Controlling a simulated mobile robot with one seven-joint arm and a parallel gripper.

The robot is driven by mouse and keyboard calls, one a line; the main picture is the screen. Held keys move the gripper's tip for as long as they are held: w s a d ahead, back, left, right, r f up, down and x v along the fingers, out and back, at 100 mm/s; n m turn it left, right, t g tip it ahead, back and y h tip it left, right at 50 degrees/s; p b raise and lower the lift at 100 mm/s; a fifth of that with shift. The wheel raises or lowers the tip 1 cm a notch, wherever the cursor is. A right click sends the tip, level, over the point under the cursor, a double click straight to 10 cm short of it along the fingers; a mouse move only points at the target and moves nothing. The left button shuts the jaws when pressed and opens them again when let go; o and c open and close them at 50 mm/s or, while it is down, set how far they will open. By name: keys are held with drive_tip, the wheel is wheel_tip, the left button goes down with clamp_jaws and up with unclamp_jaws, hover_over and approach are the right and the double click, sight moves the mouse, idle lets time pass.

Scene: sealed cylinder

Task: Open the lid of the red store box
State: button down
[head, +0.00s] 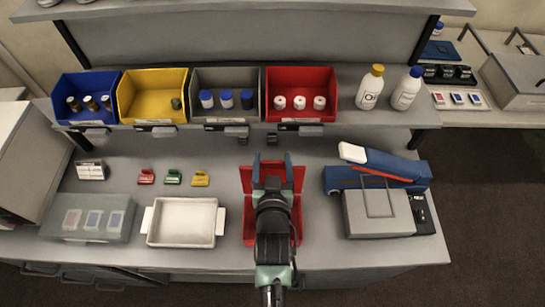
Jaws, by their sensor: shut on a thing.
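The red store box (249,228) stands on the bench at the middle front, largely hidden under my arm. Its wider red upper part, which looks like the lid (246,180), shows on both sides of my gripper and seems tilted up at the back. My gripper (272,168) is over this part, with a blue-grey finger at each side. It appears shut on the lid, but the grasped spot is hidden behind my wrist. How far the lid is raised is hard to tell.
A white tray (152,241) stands left of the box, and a grey case (372,222) with a blue-and-white device (385,163) behind it stands right. Red, green and yellow clips (173,177) lie behind the tray. A shelf with a red bin (325,112) and other bins overhangs behind.

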drive_tip(key=shift+s, duration=0.35)
unclamp_jaws()
drive_tip(key=shift+w, duration=0.15)
drive_tip(key=b+v, duration=0.3)
drive_tip(key=v, duration=1)
